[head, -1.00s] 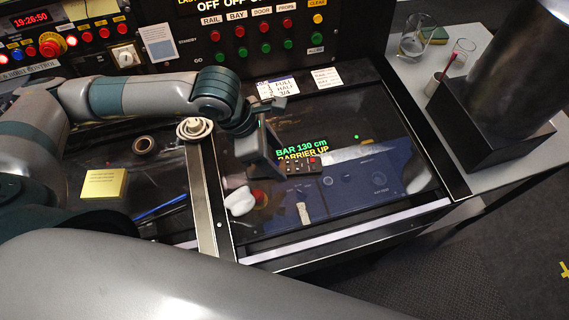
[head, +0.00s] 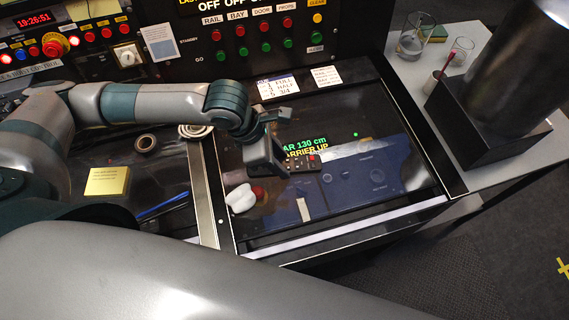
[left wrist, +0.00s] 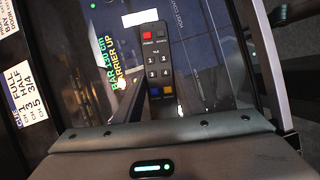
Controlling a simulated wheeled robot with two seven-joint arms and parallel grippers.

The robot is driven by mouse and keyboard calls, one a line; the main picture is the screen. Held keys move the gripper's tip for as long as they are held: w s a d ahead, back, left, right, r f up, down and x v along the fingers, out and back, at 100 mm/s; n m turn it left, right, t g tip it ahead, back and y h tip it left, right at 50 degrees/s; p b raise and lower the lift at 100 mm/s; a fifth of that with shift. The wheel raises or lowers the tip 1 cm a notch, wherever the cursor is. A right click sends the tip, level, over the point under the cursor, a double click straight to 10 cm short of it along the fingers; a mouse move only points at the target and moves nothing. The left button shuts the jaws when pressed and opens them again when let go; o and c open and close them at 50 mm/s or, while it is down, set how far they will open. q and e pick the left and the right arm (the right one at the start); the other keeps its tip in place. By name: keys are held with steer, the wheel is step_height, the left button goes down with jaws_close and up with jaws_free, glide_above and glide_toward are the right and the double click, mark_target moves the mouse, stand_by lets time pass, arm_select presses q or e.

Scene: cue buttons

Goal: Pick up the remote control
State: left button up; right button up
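The remote control (head: 303,163) is a slim dark handset with a red button. It lies on the dark glass panel (head: 380,205) of the desk, by the green and yellow display text. In the left wrist view the remote control (left wrist: 157,65) lies ahead of the gripper, with numbered keys and red, blue and orange buttons. My left gripper (head: 268,168) is just left of the remote in the head view, at its near end, with its fingers apart and nothing seen between them. Its own body partly hides that end. My right gripper is not in view.
A white lumpy object (head: 240,198) and a red knob (head: 258,193) are close below the gripper. A tape roll (head: 146,143) and yellow note (head: 107,181) lie left. The button panel (head: 265,45) rises behind. A glass (head: 413,38) stands on the right side table.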

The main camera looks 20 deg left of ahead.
arm_select(q)
steer(key=shift+r, duration=0.15)
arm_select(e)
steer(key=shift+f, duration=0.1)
